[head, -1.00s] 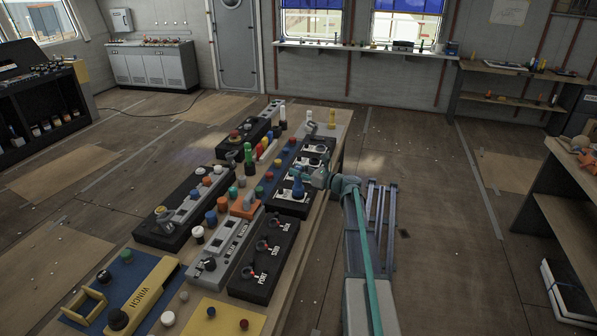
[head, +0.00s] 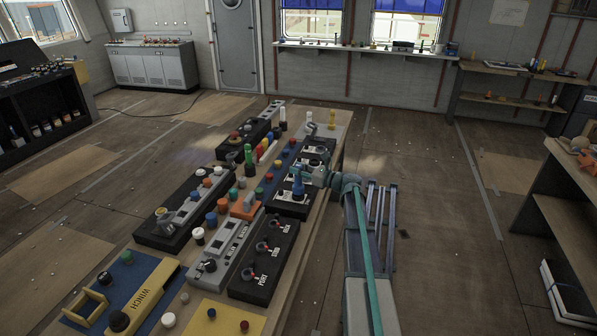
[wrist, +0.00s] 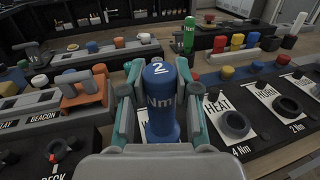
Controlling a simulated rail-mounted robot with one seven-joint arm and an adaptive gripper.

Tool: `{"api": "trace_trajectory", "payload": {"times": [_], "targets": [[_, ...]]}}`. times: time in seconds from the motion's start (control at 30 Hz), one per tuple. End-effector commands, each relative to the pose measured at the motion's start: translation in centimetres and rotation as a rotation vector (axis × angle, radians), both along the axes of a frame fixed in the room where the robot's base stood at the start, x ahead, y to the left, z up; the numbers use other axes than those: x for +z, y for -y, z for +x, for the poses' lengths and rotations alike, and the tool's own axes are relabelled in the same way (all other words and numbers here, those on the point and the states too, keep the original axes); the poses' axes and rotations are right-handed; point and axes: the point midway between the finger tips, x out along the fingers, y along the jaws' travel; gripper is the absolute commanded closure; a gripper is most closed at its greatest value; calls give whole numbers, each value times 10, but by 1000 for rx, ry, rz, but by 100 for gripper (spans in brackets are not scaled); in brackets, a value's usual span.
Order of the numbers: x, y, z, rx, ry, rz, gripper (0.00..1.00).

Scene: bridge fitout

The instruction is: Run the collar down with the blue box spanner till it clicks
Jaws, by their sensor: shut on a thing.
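The blue box spanner (wrist: 160,105) stands upright, marked "2" on top and "Nm" on its side. My gripper (wrist: 159,85) is shut around it, one finger on each side. In the head view the spanner (head: 298,187) stands over the near end of a dark panel with white label plates (head: 285,197). My gripper (head: 314,175) reaches it from the right. The spanner's lower end and whatever collar lies under it are hidden, so I cannot tell whether it is seated.
Dark ring-shaped collars stand on plates to the right, one by "HEAT" (wrist: 234,124) and one by "2 Nm" (wrist: 289,105). A green spanner-like piece (wrist: 189,36) stands behind. Open floor (head: 440,230) lies right of the bench.

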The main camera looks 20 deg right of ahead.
Motion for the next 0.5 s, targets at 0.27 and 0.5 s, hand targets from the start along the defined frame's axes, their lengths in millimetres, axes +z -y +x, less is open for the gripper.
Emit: {"api": "trace_trajectory", "payload": {"times": [0.27,0.5], "targets": [[21,0,0,0,1,2,100],[36,0,0,0,1,2,100]]}}
